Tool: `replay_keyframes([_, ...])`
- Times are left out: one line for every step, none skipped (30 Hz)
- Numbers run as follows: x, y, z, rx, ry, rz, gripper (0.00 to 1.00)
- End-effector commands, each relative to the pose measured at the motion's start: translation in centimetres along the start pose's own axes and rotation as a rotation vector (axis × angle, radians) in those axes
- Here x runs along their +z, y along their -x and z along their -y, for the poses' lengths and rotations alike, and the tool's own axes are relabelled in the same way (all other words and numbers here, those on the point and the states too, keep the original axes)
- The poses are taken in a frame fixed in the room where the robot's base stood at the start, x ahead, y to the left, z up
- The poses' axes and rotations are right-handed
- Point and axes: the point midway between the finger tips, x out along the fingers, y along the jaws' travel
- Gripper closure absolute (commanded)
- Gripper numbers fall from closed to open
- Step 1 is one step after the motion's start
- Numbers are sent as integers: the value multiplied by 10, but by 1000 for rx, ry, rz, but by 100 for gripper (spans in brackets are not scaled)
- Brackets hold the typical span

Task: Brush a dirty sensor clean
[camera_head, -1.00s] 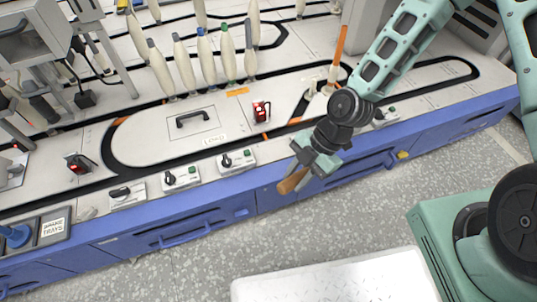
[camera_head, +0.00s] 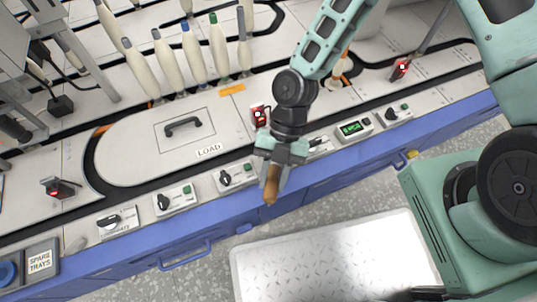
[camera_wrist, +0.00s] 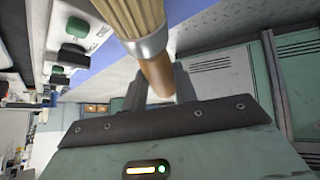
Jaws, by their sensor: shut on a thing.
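My gripper (camera_head: 271,172) is shut on a brush and hangs over the front edge of the bench. A small red sensor with a white face (camera_head: 259,115) stands just behind my wrist. Similar red sensors stand at the right (camera_head: 401,68) and left (camera_head: 58,188). I cannot tell which sensor is dirty.
A black track loops around the white bench top (camera_head: 130,160), with a handled LOAD plate (camera_head: 208,150). Several bobbins (camera_head: 167,60) stand behind it. Switch boxes (camera_head: 236,177) line the front edge. A pale textured panel (camera_head: 330,260) lies below, in front of the bench.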

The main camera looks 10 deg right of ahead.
Motion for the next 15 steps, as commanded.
replay_keyframes([0,0,0,1,0,-3,94])
replay_keyframes([0,0,0,2,1,-4,94])
replay_keyframes([1,0,-1,2,1,-5,94])
replay_keyframes([2,1,-1,3,1,-5,94])
replay_keyframes([3,1,-2,3,1,-5,94])
replay_keyframes([4,2,-3,3,0,-4,94])
replay_keyframes([6,4,-4,3,0,-4,94])
replay_keyframes([8,5,-6,4,-1,-3,94])
replay_keyframes([11,6,-8,4,-2,-3,94])
replay_keyframes([13,8,-10,4,-2,-3,94])
replay_keyframes([15,9,-11,4,-2,-3,94])
replay_keyframes([18,12,-14,5,-1,-2,94])
replay_keyframes([20,13,-15,5,0,-3,94])
replay_keyframes([22,15,-17,5,0,-3,94])
replay_keyframes([25,17,-19,5,-1,-3,94])
